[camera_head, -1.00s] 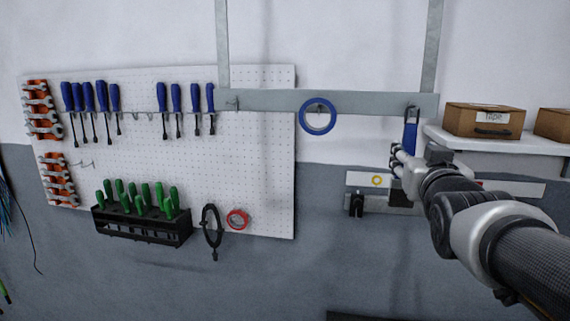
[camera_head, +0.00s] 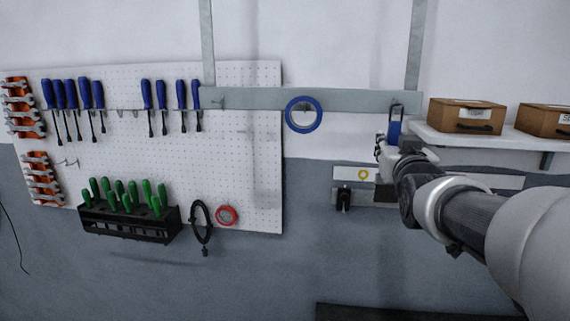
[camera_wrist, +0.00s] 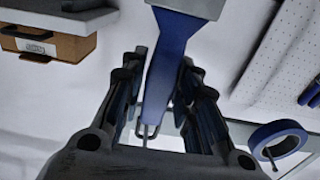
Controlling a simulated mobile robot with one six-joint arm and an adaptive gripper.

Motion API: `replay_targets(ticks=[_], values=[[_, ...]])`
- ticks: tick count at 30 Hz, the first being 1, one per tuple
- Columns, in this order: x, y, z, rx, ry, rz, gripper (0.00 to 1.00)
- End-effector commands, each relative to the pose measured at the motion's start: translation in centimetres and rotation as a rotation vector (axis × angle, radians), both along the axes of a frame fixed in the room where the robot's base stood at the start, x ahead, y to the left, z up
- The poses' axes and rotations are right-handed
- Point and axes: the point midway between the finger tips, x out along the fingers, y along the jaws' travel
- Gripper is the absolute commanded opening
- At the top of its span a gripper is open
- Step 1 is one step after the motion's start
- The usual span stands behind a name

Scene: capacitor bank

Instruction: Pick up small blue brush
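The small blue brush (camera_head: 394,131) hangs by its handle end from a hook on the grey wall rail. In the wrist view the blue handle (camera_wrist: 166,60) widens into a grey part at the top edge, where the rest is cut off. My gripper (camera_wrist: 158,80) has its fingers on both sides of the handle, with narrow gaps showing, so it looks open around it. In the head view my gripper (camera_head: 381,150) is at the brush, and my arm hides the lower part of the brush.
A blue tape roll (camera_head: 304,115) hangs left on the same rail (camera_head: 355,99). A shelf (camera_head: 470,143) with cardboard boxes (camera_head: 466,115) is close on the right. A pegboard (camera_head: 240,150) holds screwdrivers and wrenches. A lower strip holds a yellow ring (camera_head: 363,174).

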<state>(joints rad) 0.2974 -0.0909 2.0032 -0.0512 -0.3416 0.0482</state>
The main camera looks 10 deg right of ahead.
Motion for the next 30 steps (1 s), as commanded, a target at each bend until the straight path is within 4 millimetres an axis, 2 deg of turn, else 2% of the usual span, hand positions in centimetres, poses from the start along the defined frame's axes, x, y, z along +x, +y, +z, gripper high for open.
replay_targets(ticks=[1, 11, 26, 30], values=[[-0.01, 0.00, 0.01, 0.000, 0.000, 0.000, 0.23], [-0.02, 0.01, 0.03, 0.000, 0.000, 0.000, 0.01], [-0.02, 0.01, 0.15, -0.001, -0.002, 0.000, 0.00], [0.00, 0.01, 0.83, -0.001, -0.005, 0.000, 0.00]])
